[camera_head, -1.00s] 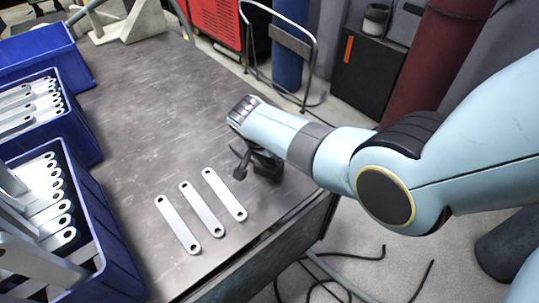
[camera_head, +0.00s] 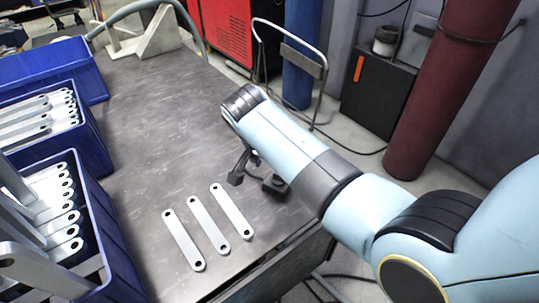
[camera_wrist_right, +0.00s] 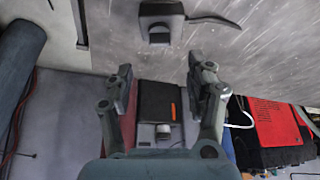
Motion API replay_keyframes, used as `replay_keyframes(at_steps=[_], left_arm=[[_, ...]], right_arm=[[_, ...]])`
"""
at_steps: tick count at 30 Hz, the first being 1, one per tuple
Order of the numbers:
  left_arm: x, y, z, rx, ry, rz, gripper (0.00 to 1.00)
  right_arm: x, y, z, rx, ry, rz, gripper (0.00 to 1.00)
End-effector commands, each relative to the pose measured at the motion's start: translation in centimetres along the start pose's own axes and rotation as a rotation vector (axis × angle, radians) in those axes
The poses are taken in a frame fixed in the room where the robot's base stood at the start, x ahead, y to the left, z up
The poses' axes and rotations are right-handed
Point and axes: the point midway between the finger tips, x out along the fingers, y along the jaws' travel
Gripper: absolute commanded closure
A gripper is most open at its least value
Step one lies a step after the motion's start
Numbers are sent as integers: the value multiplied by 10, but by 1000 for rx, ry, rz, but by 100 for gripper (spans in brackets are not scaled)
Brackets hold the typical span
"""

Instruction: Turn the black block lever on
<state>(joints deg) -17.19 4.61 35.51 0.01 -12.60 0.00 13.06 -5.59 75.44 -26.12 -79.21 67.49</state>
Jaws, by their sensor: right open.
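The black block (camera_head: 275,187) sits on the dark metal table near its right edge, partly behind my right arm. In the right wrist view it is a dark box (camera_wrist_right: 161,12) at the top, with a short stub, likely its lever (camera_wrist_right: 159,36), pointing toward the gripper and a cable leaving to the right. I cannot tell the lever's on or off position. My right gripper (camera_wrist_right: 160,68) is open and empty, its fingers apart, short of the block and not touching it. In the head view one dark finger shows left of the block. My left gripper is not in view.
Three flat metal brackets (camera_head: 208,225) lie in front of the block. Blue bins (camera_head: 118,245) with brackets stand on the left. A grey angled stand (camera_head: 155,38) is at the back. The table's middle is clear. A black cabinet (camera_head: 378,95) and dark red cylinder (camera_head: 432,100) stand beyond the table.

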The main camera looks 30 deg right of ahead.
Motion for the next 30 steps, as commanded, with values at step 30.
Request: replay_keyframes(at_steps=[30], left_arm=[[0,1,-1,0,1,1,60]], right_arm=[[-31,47,4,-143,-22,-22,44]])
